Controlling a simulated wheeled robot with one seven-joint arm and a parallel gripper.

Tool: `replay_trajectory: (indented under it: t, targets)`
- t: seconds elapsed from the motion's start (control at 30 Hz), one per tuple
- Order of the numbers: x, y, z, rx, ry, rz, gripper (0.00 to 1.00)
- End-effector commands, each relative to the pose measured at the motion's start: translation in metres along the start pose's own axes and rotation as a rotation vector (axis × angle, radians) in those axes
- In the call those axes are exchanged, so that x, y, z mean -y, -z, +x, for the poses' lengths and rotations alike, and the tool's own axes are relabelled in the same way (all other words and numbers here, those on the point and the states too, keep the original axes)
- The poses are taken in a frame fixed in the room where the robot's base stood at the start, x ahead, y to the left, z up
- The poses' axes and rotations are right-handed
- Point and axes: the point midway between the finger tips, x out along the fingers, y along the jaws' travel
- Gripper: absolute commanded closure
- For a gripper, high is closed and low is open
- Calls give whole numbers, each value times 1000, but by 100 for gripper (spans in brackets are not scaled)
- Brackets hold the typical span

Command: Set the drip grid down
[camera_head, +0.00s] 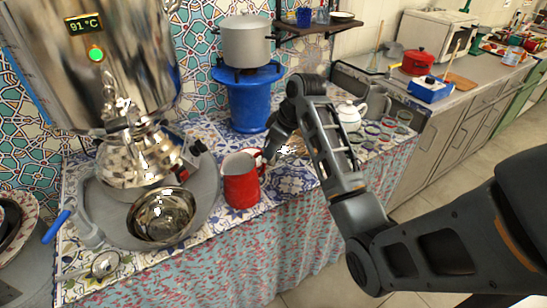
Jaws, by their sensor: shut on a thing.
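My gripper (268,154) is beside the right side of a red jug (241,183), at its handle, and appears shut on that handle. The fingertips are small and dark, so the exact grip is hard to see. The jug is upright over the patterned tabletop near its front edge. I cannot tell whether its base touches the top. I cannot make out a drip grid anywhere in view. A steel bowl (161,216) sits on the round grey tray (207,196) below the samovar (100,65), in front of a shiny teapot (133,160).
A blue barrel (250,100) with a grey pot (246,42) stands behind the jug. A white teapot (350,115) and several glasses stand to the right. A small strainer (105,264) lies front left. My arm hides part of the table's right side.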

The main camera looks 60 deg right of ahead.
Motion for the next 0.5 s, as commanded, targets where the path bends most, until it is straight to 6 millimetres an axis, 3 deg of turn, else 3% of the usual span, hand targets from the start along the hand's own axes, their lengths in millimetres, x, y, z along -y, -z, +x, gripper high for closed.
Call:
replay_trajectory:
  t: [0.3,0.5]
  targets:
    - [1,-14,33,1,0,2,100]
    - [1,-15,38,0,-1,0,100]
